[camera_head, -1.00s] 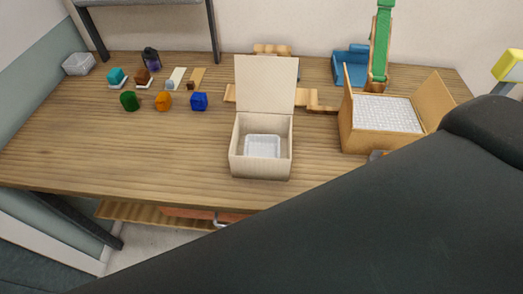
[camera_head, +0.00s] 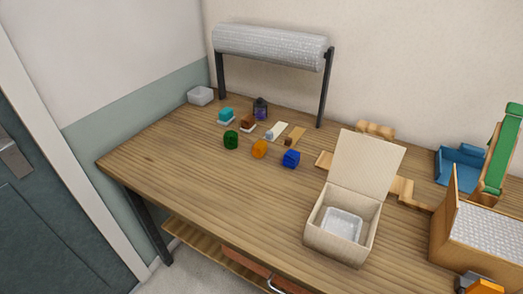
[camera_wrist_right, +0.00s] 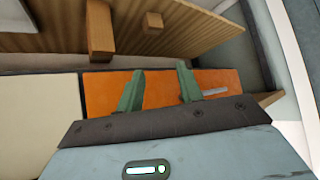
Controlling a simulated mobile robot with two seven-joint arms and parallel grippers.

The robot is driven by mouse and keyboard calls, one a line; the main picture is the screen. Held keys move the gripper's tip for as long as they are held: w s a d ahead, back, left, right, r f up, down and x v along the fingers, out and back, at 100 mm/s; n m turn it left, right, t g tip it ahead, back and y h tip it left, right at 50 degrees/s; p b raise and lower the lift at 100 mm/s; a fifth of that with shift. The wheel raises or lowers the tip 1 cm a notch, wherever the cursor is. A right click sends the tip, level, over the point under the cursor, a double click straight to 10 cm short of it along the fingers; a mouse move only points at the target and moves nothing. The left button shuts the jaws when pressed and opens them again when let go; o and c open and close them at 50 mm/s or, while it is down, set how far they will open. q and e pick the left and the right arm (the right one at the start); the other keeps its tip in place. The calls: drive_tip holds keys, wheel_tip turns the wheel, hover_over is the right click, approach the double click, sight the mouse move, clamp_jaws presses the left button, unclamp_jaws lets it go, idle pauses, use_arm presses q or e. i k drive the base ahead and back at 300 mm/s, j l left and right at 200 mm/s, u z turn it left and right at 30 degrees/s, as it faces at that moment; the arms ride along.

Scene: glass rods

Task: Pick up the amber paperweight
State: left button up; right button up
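The amber paperweight (camera_head: 259,149) is a small orange faceted block on the wooden table in the head view. It stands between a green paperweight (camera_head: 230,140) on its left and a blue one (camera_head: 291,158) on its right, with gaps on both sides. In the right wrist view, my right gripper (camera_wrist_right: 160,76) has its two green fingers apart with nothing between them. An orange drawer-like panel (camera_wrist_right: 109,93) shows behind the fingers. My right gripper is away from the paperweight. My left gripper is in neither view.
An open cardboard box (camera_head: 333,244) with a white tray inside stands right of the paperweights. Behind them are small blocks, sample strips and a dark lantern-like jar (camera_head: 261,106). A bubble-wrap roll (camera_head: 268,47) hangs on a stand behind. The table's left front is clear.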

sight(259, 149)
drive_tip(key=k, duration=0.65)
drive_tip(key=z, duration=2.05)
drive_tip(key=k+j, duration=0.15)
drive_tip(key=j, duration=0.2)
drive_tip(key=k+j, duration=0.15)
drive_tip(key=j, duration=0.2)
drive_tip(key=k+j, duration=0.15)
drive_tip(key=j, duration=0.2)
drive_tip(key=k+j, duration=0.15)
drive_tip(key=j, duration=0.2)
drive_tip(key=k+j, duration=0.15)
drive_tip(key=j, duration=0.2)
drive_tip(key=k+j, duration=0.15)
drive_tip(key=j, duration=0.2)
